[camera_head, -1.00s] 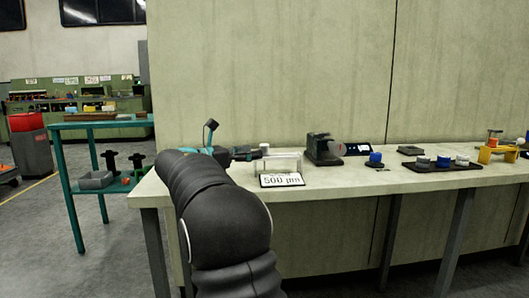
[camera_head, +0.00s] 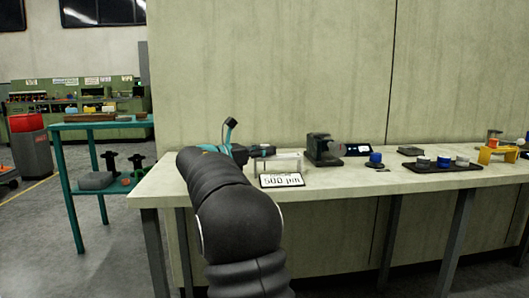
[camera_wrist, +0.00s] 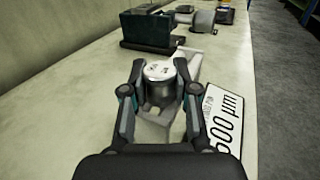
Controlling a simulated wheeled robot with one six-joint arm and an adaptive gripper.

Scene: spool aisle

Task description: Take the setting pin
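My gripper (camera_wrist: 160,80) has one finger on each side of the pin. The fingers look open, with at most a narrow gap to the pin; contact cannot be made out. In the head view my gripper (camera_head: 268,150) is over the bench's left part, and the pin cannot be made out there.
A "500 µm" sign (camera_head: 282,180) stands close on the right of the gripper in the wrist view. A dark green device (camera_head: 322,149) stands beyond. A blue-topped piece (camera_head: 376,158) and a dark tray (camera_head: 441,166) are farther right on the bench (camera_head: 345,183).

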